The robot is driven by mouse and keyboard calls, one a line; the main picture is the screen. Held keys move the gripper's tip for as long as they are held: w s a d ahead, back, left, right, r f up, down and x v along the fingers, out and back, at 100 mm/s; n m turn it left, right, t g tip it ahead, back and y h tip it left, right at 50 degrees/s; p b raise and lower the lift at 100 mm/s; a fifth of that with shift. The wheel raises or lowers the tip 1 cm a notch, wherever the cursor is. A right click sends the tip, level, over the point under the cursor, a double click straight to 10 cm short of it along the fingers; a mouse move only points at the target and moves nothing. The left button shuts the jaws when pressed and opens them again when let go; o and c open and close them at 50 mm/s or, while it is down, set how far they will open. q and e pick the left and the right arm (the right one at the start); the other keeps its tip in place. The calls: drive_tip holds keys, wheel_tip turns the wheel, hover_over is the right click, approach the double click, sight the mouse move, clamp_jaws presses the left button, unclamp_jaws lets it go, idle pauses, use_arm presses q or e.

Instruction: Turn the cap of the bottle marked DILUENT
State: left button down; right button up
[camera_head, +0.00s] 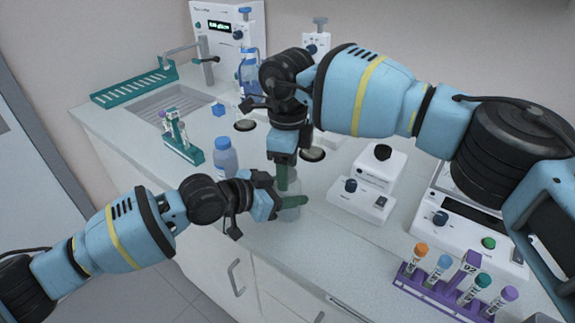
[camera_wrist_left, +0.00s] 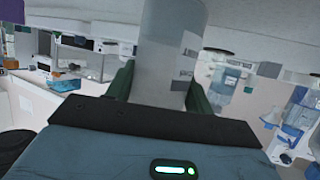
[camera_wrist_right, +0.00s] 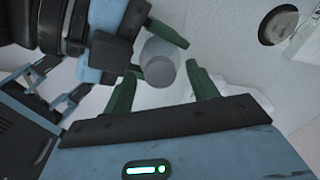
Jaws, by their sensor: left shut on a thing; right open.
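My left gripper (camera_head: 285,203) is shut on a grey bottle (camera_head: 291,212) near the counter's front. In the left wrist view the bottle (camera_wrist_left: 168,55) stands between the green fingers, its label turned partly away and not readable. My right gripper (camera_head: 284,178) is open, pointing down just above that bottle and hiding its top in the head view. In the right wrist view the round grey top (camera_wrist_right: 159,62) lies beyond the open fingers (camera_wrist_right: 162,92), not between them. Another bottle (camera_head: 224,158) with a blue cap stands left of it; its marking cannot be read.
A green rack (camera_head: 183,150) with tubes stands at the left, near the sink (camera_head: 175,102). White instruments (camera_head: 367,185) stand to the right. A purple rack (camera_head: 435,290) with several capped tubes is at the right front. A blue-capped wash bottle (camera_head: 249,72) stands at the back.

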wheel_tip(320, 180, up, 12)
idle(0.5)
use_arm(q)
drive_tip(key=shift+c, duration=2.4)
unclamp_jaws()
drive_tip(key=v, duration=0.8)
use_arm(e)
drive_tip(key=shift+f, duration=0.25)
drive_tip(key=shift+a, duration=0.1)
